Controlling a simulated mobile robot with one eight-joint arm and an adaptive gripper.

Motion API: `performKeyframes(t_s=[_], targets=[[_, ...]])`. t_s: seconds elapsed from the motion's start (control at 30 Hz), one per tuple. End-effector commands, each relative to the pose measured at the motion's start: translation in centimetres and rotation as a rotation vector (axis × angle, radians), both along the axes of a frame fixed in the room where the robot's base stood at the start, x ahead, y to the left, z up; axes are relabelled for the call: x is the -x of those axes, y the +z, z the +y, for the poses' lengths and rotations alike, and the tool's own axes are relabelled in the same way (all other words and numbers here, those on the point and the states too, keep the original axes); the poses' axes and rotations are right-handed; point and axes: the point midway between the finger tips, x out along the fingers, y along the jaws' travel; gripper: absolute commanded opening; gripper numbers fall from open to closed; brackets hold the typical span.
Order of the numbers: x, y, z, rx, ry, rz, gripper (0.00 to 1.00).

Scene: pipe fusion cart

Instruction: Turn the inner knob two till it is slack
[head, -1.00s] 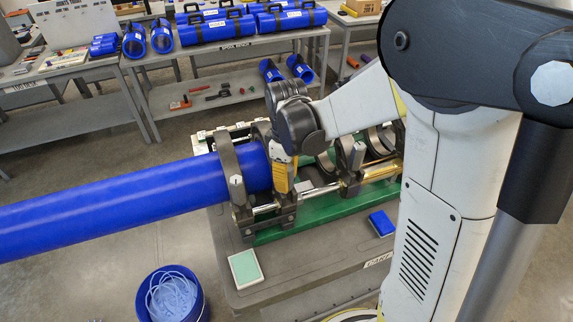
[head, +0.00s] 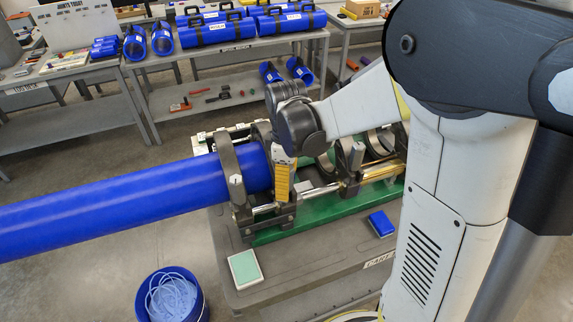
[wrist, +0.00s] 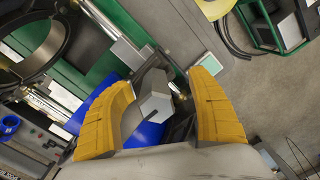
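My gripper (head: 282,182) points down at the clamp at the end of the blue pipe (head: 130,195); one yellow finger shows in the head view. In the wrist view my gripper (wrist: 160,84) has its two yellow fingers apart, one on each side of a grey, faceted knob (wrist: 154,98). Gaps show between the knob and both fingers, so I see no firm grip. The knob is hidden behind my gripper in the head view. I cannot tell the knobs' numbers.
The clamps sit on a green frame (head: 335,217) on the grey cart (head: 300,270). A teal-topped pad (head: 245,269) and a blue block (head: 381,223) lie on the cart. A blue bucket (head: 172,300) stands on the floor. Shelves (head: 235,50) stand behind.

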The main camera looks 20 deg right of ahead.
Motion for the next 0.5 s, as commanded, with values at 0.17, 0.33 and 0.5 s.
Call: performKeyframes(t_s=[0.17,0.33,0.5], targets=[[-0.69,0.08,-0.25,0.005,-0.003,-0.016,1.00],[-0.75,0.08,-0.27,0.005,-0.004,-0.016,1.00],[-0.77,0.64,-0.25,0.005,-0.004,-0.016,1.00]])
